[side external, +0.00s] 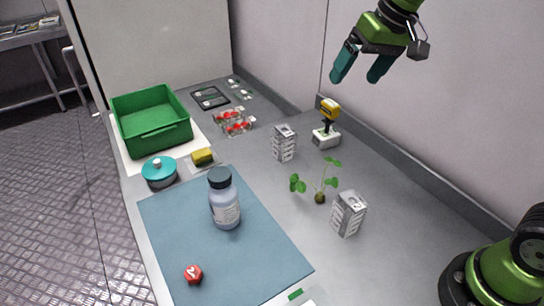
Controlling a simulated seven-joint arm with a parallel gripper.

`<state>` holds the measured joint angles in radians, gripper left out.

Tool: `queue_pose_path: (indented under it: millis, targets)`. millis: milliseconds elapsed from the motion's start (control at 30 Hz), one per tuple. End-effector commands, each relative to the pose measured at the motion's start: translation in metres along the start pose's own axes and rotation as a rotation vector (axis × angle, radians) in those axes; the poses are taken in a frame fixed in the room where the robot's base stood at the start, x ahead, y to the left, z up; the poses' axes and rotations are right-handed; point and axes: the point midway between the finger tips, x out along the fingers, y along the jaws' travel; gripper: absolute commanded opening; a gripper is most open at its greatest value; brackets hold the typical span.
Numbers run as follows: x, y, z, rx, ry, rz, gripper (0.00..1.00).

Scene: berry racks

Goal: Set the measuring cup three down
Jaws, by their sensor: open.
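My gripper (357,77) is at the upper right, raised high above the bench near the back wall. Its teal fingers are apart with nothing between them. I cannot make out a measuring cup in this view. A white-and-grey box (348,214) with a "2" on top stands at the right of the bench. A similar box (284,143) stands farther back; its marking is too small to read. A red knob-like piece (193,274) with a white numeral lies on the blue mat (165,235).
A dark-capped bottle (225,205) stands on the mat. A green crate (150,142), teal lidded pot (159,172) and yellow sponge (203,157) are at left. A seedling (320,197), yellow scanner (328,112) and berry punnet (234,122) stand farther right or back.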

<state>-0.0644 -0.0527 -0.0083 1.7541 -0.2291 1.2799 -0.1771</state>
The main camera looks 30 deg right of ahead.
Motion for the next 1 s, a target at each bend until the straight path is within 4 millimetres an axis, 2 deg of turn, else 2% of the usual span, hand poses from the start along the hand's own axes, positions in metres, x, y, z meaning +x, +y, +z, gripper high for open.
queue_pose_path:
  millis: [33,100,200,300,400,600,1000]
  targets:
    - [-0.012,0.006,0.023,0.020,0.039,-0.016,0.89]
    - [-0.019,0.013,0.052,0.051,0.086,-0.038,0.89]
    - [-0.021,0.023,0.091,0.095,0.148,-0.066,0.89]
    - [-0.017,0.031,0.122,0.131,0.201,-0.087,0.89]
    - [-0.011,0.037,0.143,0.159,0.235,-0.103,0.89]
    - [-0.004,0.041,0.159,0.181,0.261,-0.113,0.89]
    - [-0.004,0.041,0.158,0.180,0.259,-0.113,0.89]
